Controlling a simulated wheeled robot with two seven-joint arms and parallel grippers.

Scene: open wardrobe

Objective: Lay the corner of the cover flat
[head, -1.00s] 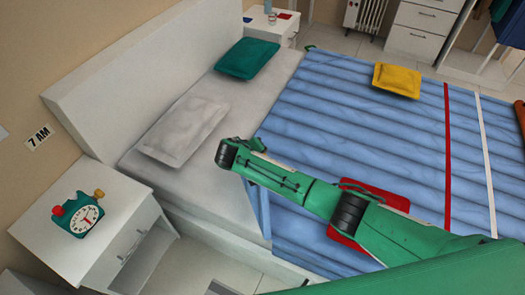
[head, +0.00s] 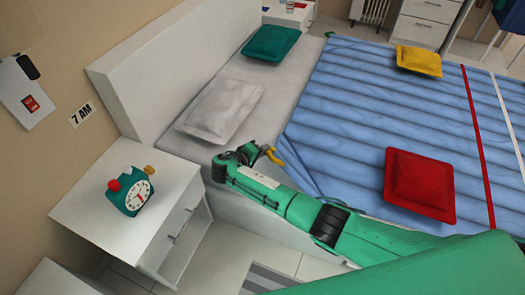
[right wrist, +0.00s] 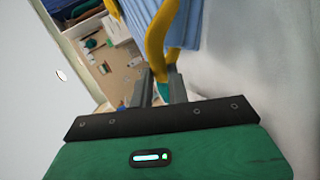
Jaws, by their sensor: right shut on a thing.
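The blue striped cover (head: 390,110) lies over most of the bed. Its near-left edge (head: 298,160) is lifted in a fold beside my right gripper (head: 264,151). A yellow curved loop (head: 275,157) shows at the gripper, next to that edge. In the right wrist view, my right gripper (right wrist: 163,85) is shut on the yellow loop (right wrist: 156,45), whose two strands spread away from the fingers. A small teal bit is between the fingers. Blue cover (right wrist: 143,14) shows behind the loop. How loop and cover join is unclear. My left gripper is out of view.
A red cushion (head: 419,184) and a yellow cushion (head: 419,61) lie on the cover. A grey pillow (head: 224,110) and a teal cushion (head: 271,42) lie on the bare mattress. A nightstand (head: 88,208) with a clock (head: 131,191) stands at left.

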